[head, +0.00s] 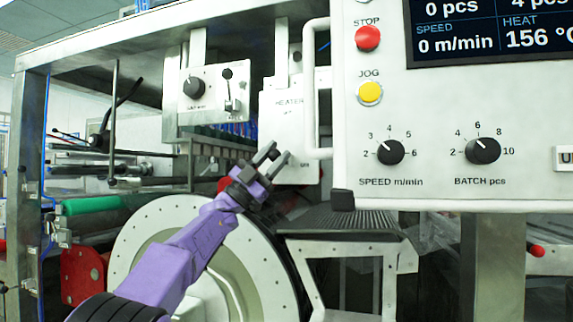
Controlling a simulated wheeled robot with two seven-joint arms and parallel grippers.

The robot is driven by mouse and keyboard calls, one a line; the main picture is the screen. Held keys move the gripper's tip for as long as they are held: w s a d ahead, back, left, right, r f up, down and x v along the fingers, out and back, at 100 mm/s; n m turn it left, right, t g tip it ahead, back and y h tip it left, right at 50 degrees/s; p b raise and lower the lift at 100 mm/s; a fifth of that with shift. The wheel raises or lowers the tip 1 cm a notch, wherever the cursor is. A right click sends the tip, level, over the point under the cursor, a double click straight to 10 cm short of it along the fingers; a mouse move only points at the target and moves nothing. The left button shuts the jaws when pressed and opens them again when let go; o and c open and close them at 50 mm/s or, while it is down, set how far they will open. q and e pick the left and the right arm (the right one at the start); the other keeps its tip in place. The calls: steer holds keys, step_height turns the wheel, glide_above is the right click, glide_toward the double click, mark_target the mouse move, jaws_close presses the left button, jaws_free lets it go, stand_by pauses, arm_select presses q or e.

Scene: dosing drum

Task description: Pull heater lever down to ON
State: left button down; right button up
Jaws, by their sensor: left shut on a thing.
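The heater panel (289,110) is a pale box marked HEATER, left of the large control panel. My left gripper (277,159) reaches up from below, its dark fingers in front of the lower left part of this panel. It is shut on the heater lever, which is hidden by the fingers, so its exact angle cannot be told. Small lettering shows at the panel's lower right, too small to read surely. My right gripper is not in view.
A white vertical handle bar (312,90) stands close to the right of the heater panel. The control panel (440,150) with knobs and buttons fills the right. A small box (208,92) with a knob and a toggle is at left. A large pale drum (150,230) lies below.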

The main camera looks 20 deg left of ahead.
arm_select(q)
steer(key=shift+f, duration=0.25)
steer(key=c, duration=1.1)
jaws_free()
steer(key=shift+w, duration=0.1)
steer(key=b+v, duration=0.5)
steer(key=v, duration=0.5)
steer(key=shift+a+f+b, duration=0.2)
steer(key=shift+b, duration=0.15)
